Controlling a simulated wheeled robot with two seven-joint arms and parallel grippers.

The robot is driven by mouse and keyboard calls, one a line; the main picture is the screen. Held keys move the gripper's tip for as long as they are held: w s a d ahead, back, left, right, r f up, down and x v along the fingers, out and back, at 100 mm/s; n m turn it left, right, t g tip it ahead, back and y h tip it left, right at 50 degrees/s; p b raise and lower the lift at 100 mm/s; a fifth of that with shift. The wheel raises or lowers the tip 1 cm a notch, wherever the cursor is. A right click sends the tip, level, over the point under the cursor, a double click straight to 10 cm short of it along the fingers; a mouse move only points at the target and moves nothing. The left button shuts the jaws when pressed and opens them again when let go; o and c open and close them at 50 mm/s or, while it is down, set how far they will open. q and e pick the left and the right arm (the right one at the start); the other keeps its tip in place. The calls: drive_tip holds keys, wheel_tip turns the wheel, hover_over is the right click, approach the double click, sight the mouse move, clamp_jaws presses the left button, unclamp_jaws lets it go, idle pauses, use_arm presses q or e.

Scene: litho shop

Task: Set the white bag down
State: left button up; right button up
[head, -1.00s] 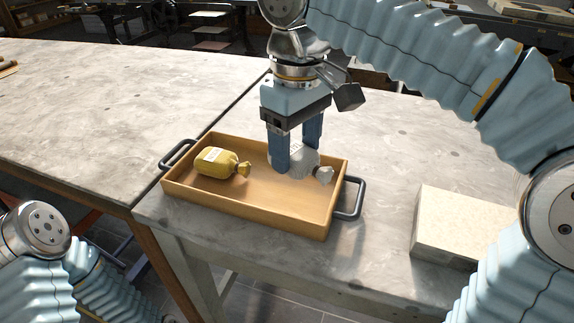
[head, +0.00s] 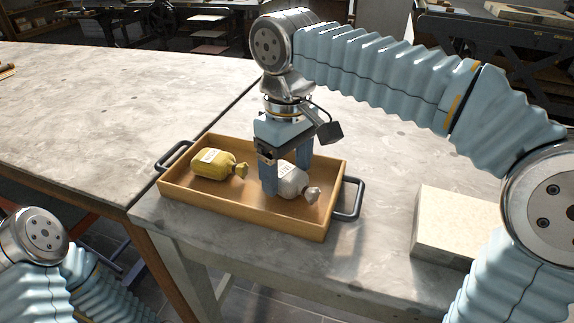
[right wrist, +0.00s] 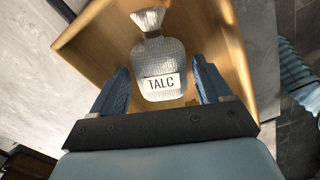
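The white bag (head: 291,184), labelled TALC, lies on its side on the floor of the wooden tray (head: 205,198), in its right half. Its tied neck points right in the head view. It also shows in the right wrist view (right wrist: 160,62), neck away from my gripper. My right gripper (head: 286,180) is low over the tray, its two blue fingers on either side of the bag. In the right wrist view (right wrist: 163,85) the fingers stand apart with narrow gaps beside the bag, so it looks open. My left gripper is out of view.
A yellow bag (head: 212,164) lies in the tray's left half. The tray has dark handles and sits near the front edge of the grey table (head: 375,190). A pale block (head: 455,222) lies to the right. The table behind the tray is clear.

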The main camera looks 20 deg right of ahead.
sight(287, 172)
drive_tip(key=shift+o, duration=0.8)
drive_tip(key=shift+r, duration=0.1)
drive_tip(key=shift+r, duration=0.25)
wheel_tip(287, 172, up, 12)
drive_tip(key=p, duration=0.3)
drive_tip(key=shift+f, duration=0.15)
